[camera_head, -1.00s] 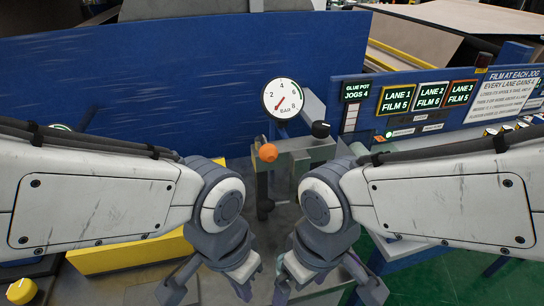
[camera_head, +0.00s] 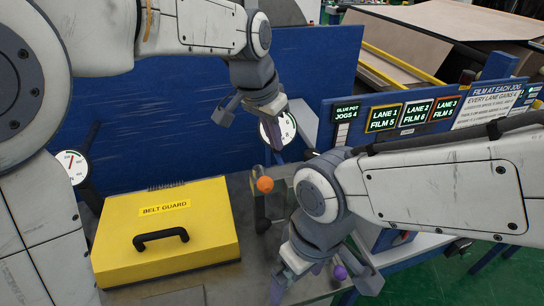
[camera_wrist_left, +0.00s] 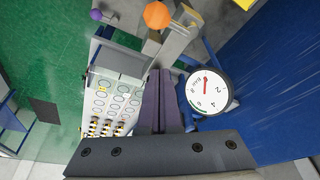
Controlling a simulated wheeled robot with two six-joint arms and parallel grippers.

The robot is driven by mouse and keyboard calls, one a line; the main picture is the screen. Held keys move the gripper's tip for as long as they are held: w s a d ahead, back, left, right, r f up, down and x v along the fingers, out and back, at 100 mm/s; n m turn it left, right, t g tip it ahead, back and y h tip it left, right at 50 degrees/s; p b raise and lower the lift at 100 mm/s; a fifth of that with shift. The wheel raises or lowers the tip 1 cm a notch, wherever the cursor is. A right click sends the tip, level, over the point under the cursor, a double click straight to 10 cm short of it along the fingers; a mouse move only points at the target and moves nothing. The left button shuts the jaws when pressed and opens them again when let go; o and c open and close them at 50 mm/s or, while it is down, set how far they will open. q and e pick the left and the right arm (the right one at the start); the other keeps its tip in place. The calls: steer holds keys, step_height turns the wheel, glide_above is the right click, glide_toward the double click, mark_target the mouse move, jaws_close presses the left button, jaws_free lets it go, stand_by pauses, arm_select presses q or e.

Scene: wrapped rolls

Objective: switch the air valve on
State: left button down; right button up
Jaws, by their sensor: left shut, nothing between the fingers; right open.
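A white round pressure gauge marked BAR (camera_head: 284,131) stands by the blue wall; it also shows in the left wrist view (camera_wrist_left: 209,91). Below it in the head view is an orange ball knob (camera_head: 265,184) on a lever, also at the top of the left wrist view (camera_wrist_left: 157,15). No valve is labelled. My left gripper (camera_head: 276,143) is shut and empty, partly in front of the gauge and above the orange knob; its fingers (camera_wrist_left: 160,78) are together in the wrist view. My right gripper (camera_head: 285,284) is open, low, near a purple ball knob (camera_head: 340,272).
A yellow belt guard (camera_head: 205,230) with a black handle lies left of the orange knob. A second gauge (camera_head: 74,166) is partly behind my left arm. The blue wall (camera_head: 320,70) stands behind, and a lane display panel (camera_head: 425,112) is at the right.

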mark_target(263, 177)
arm_select(q)
steer(key=shift+w, duration=0.1)
step_height(263, 177, down, 9)
steer(key=p, duration=0.4)
steer(key=shift+s+a, duration=0.25)
steer(key=shift+s, duration=0.1)
arm_select(e)
step_height(263, 177, up, 4)
steer(key=shift+r, duration=0.1)
